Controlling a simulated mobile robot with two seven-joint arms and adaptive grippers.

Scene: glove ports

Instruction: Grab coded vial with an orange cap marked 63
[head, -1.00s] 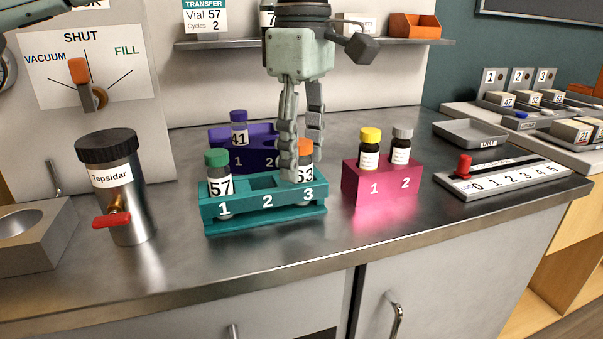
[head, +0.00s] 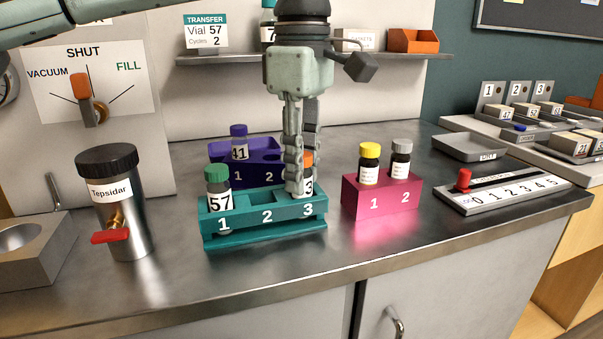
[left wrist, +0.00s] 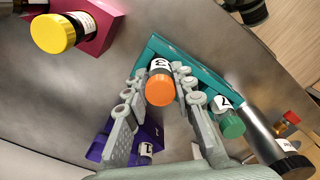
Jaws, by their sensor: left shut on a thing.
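The orange-capped vial (head: 308,184) stands upright in slot 3 of the teal rack (head: 265,232); only a "3" of its label shows. My left gripper (head: 299,182) comes down from above and is shut on this vial, with a finger hiding part of it. In the left wrist view the orange cap (left wrist: 160,90) lies between the two fingertips (left wrist: 157,82). A green-capped vial marked 57 (head: 218,194) stands in slot 1 of the same rack, and slot 2 is empty. My right gripper is not in view.
Behind the teal rack is a purple rack (head: 217,151) with vial 41 (head: 239,146). To the right is a magenta rack (head: 380,204) with a yellow-capped and a grey-capped vial. A metal Tepsidar canister (head: 122,205) stands to the left. The counter's front strip is clear.

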